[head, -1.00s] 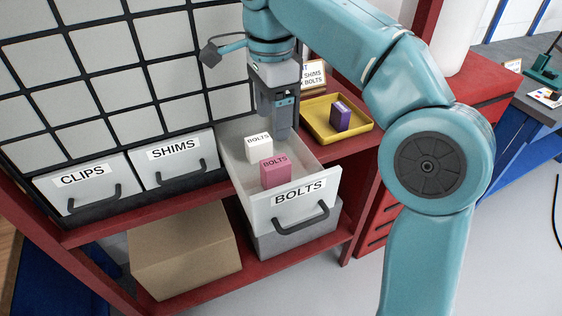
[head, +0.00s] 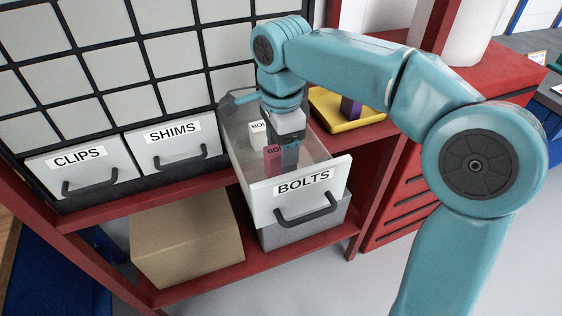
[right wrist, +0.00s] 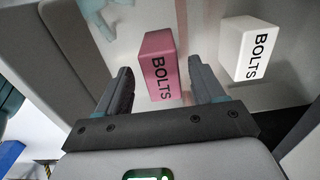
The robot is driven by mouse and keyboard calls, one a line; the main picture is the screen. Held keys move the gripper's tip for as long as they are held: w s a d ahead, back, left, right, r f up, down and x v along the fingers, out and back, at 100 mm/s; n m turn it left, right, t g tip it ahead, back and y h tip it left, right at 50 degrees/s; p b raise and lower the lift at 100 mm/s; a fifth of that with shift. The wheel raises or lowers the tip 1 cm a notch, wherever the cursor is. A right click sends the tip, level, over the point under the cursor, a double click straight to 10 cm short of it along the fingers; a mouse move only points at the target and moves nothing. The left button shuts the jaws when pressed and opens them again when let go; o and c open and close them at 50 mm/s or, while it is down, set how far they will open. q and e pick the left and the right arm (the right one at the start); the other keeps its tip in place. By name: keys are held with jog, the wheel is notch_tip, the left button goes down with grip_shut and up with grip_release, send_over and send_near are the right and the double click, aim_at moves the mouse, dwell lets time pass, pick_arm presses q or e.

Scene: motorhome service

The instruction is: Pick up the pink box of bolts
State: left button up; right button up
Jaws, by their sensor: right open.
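The pink box of bolts (head: 270,160) stands in the open drawer labelled BOLTS (head: 302,185). In the head view my right gripper (head: 283,160) reaches down into the drawer and partly hides the box. The right wrist view shows the pink box (right wrist: 158,66) between the two open fingers (right wrist: 160,88), with a gap on each side and its top beyond the tips. A white box of bolts (head: 257,132) stands behind it in the drawer; it also shows in the right wrist view (right wrist: 250,48), outside the fingers. My left gripper is not in view.
A yellow tray (head: 328,115) with a purple box (head: 350,108) stands to the right on the red shelf. Closed CLIPS (head: 80,172) and SHIMS (head: 175,145) drawers are at the left. A cardboard box (head: 187,240) sits on the lower shelf. The drawer walls surround my gripper.

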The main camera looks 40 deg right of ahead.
aim_at(280, 161)
jog(key=f, duration=0.3)
jog(key=shift+w+f, duration=0.2)
jog(key=shift+f, duration=0.1)
jog(key=shift+s, duration=0.15)
jog(key=c, duration=1.1)
